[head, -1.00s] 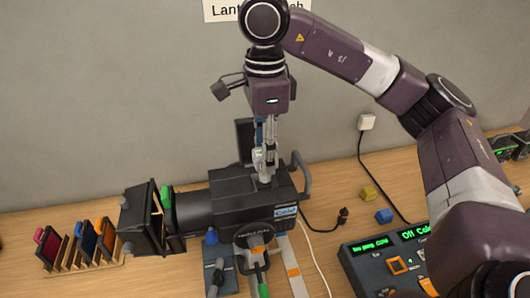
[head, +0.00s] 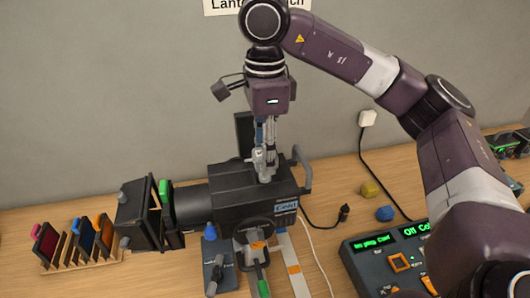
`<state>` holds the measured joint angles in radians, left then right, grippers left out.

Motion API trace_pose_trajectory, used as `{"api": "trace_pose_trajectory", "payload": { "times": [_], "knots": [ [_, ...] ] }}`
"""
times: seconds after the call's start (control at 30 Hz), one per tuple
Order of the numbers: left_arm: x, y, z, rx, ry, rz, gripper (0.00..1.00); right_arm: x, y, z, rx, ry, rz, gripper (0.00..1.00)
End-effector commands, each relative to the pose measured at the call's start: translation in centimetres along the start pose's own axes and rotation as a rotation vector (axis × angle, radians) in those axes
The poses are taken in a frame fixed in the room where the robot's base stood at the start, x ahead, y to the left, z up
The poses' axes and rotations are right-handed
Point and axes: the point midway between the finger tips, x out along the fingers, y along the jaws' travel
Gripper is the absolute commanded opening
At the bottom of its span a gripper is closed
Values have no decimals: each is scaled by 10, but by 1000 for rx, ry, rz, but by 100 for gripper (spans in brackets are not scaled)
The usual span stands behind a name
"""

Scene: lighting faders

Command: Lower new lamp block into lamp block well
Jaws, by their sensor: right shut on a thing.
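My right gripper (head: 264,168) points down at the top of the black lantern housing (head: 225,180). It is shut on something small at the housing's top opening. I take this to be the new lamp block, but the fingers and housing hide most of it. The lamp block well is inside the housing and cannot be made out. How deep the block sits cannot be told. My left gripper is not in view.
A dark upright panel (head: 243,132) stands behind the housing, with a handle (head: 306,175) at its right. Colour frames stand in a wooden rack (head: 90,263) at left. A control desk (head: 375,270) is at right. Yellow (head: 371,189) and blue (head: 385,214) blocks lie on the bench.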

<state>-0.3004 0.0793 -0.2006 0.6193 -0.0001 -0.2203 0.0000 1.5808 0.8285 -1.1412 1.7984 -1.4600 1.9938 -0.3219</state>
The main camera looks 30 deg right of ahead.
Motion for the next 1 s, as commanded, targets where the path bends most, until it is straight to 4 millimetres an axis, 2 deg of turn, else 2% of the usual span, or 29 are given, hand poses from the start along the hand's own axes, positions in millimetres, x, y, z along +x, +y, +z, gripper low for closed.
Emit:
{"api": "trace_pose_trajectory", "payload": {
  "times": [0.7, 1.0],
  "knots": [
    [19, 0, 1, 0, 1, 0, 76, 22, 0, 0, 0, 0, 0, 13],
    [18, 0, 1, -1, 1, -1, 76, 21, 0, 0, 0, 0, 0, 13]
  ]
}}
